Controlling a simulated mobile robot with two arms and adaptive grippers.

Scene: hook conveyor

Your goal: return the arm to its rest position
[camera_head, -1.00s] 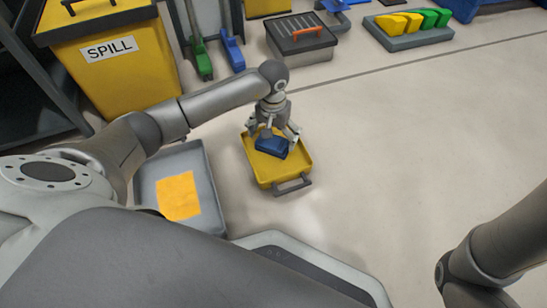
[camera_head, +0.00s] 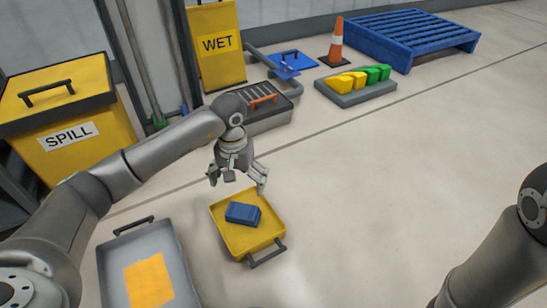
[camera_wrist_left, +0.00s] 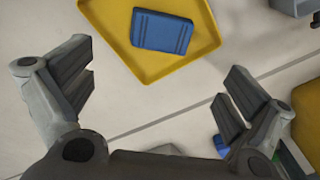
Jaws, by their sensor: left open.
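My left gripper (camera_head: 238,180) is open and empty. It hangs above the far edge of a yellow tray (camera_head: 268,232), apart from it. A blue block-like item (camera_head: 242,212) lies in the yellow tray. In the left wrist view the blue item (camera_wrist_left: 161,32) lies in the yellow tray (camera_wrist_left: 198,48) beyond the open fingers (camera_wrist_left: 160,95), with nothing between them. Part of my right arm shows at the right edge of the head view; its gripper is out of view.
A grey tray (camera_head: 112,268) with an orange sheet (camera_head: 149,281) lies left of the yellow tray. A yellow SPILL bin (camera_head: 70,150), a WET sign (camera_head: 216,62), a grey box (camera_head: 262,121), a wedge rack (camera_head: 352,95), a cone (camera_head: 337,45) and a blue pallet (camera_head: 412,40) stand behind. The right floor is clear.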

